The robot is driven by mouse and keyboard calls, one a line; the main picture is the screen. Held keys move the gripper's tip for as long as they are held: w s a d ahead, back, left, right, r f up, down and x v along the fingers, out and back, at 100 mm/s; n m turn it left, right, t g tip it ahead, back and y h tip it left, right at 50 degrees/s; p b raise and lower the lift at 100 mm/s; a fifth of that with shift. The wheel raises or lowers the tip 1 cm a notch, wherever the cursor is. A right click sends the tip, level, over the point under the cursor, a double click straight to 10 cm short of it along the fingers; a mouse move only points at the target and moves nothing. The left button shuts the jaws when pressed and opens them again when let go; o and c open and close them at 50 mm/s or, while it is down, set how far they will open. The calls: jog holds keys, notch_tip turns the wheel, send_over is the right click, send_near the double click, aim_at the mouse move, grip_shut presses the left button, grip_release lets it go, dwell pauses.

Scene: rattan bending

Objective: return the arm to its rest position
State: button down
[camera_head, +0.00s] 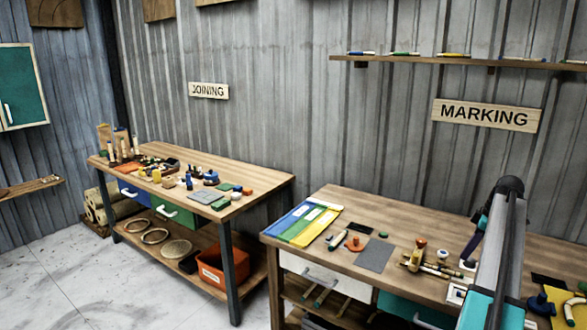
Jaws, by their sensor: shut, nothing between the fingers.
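My arm rises from the bottom right, with a grey and teal link and a dark joint at its top. From that joint a dark section slopes down and left to my gripper (469,260), which is small and partly behind the arm. It is shut and empty, over or in front of the right workbench (338,206). Its fingers are hard to make out, and I cannot tell how far it is above the bench top.
Small tools, a grey sheet (376,257) and blue, green and yellow folders (306,222) lie on the right bench. The joining bench (262,180) stands left, with an orange bin (210,267) below. A wall shelf (430,60) runs above.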

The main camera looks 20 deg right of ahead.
jog(key=w+a+f+m, duration=0.1)
jog(key=w+a+f, duration=0.4)
jog(key=a, duration=0.4)
jog(key=w+a+f+m+g, duration=0.1)
jog(key=w+a+f, duration=0.2)
jog(key=a+f, duration=0.45)
jog(key=w+a+f+m, duration=0.1)
jog(key=w+a+f, duration=0.3)
jog(key=a, duration=0.6)
jog(key=s+a+f+m+h, duration=0.15)
jog(key=a+f, duration=0.35)
jog(key=a, duration=0.5)
jog(key=s+a+f+g, duration=0.15)
jog(key=a+f, duration=0.35)
jog(key=a, duration=0.6)
jog(key=s+a+f+m, duration=0.15)
jog(key=a+f, duration=0.35)
jog(key=a, duration=0.5)
jog(key=s+a+f, duration=0.3)
jog(key=s+a, duration=0.3)
jog(key=a, duration=0.2)
jog(key=s+f+g+b, duration=0.1)
jog(key=s+f+g, duration=0.1)
jog(key=s+f, duration=0.8)
jog(key=s+f+g+b, duration=0.1)
jog(key=s+f+g, duration=0.2)
jog(key=s+f, duration=0.7)
jog(key=s, duration=0.5)
jog(key=shift+d, duration=0.3)
